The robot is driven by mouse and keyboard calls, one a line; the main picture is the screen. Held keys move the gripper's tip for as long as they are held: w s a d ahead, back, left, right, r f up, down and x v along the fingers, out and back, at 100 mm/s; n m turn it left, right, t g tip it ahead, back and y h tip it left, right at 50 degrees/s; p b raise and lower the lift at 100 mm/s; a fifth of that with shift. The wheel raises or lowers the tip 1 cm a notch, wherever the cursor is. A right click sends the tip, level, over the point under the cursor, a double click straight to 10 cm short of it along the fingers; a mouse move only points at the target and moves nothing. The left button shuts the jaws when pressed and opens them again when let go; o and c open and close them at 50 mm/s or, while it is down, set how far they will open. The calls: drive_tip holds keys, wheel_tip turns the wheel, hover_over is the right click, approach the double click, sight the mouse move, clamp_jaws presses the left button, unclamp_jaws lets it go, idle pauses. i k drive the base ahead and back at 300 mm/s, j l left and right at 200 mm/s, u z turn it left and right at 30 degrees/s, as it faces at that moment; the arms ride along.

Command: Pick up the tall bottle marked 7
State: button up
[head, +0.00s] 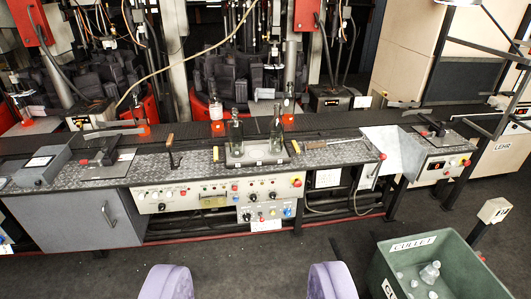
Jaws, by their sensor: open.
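Two tall clear bottles stand upright side by side on a grey metal block on the workbench: a left bottle (236,134) and a right bottle (277,131). Both have dark necks or tops. No number 7 is legible on either, so I cannot tell which is marked. Two more bottles stand behind on the dark conveyor, a left rear bottle (216,108) and a right rear bottle (288,102), each with an orange-red spot at or near its base. My gripper (249,280) shows as two wide-apart purple-grey fingers at the bottom edge. It is open and empty, on the near side of the bench.
The workbench (330,154) has a control panel (215,200) in front. A green cullet bin (455,258) with glass pieces stands at bottom right. The dark floor before the bench is clear.

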sight(277, 124)
drive_tip(key=i+z, duration=0.15)
drive_tip(key=i, duration=0.4)
drive_tip(key=i+j+z, duration=0.15)
drive_tip(key=i, duration=0.45)
drive_tip(key=i+j+z, duration=0.15)
drive_tip(key=i, duration=0.4)
drive_tip(key=i+j+z, duration=0.15)
drive_tip(key=i, duration=0.4)
drive_tip(key=i+j+z, duration=0.15)
drive_tip(key=i+j, duration=0.3)
drive_tip(key=i+j+z, duration=0.15)
drive_tip(key=i+j, duration=0.2)
drive_tip(key=i, duration=0.25)
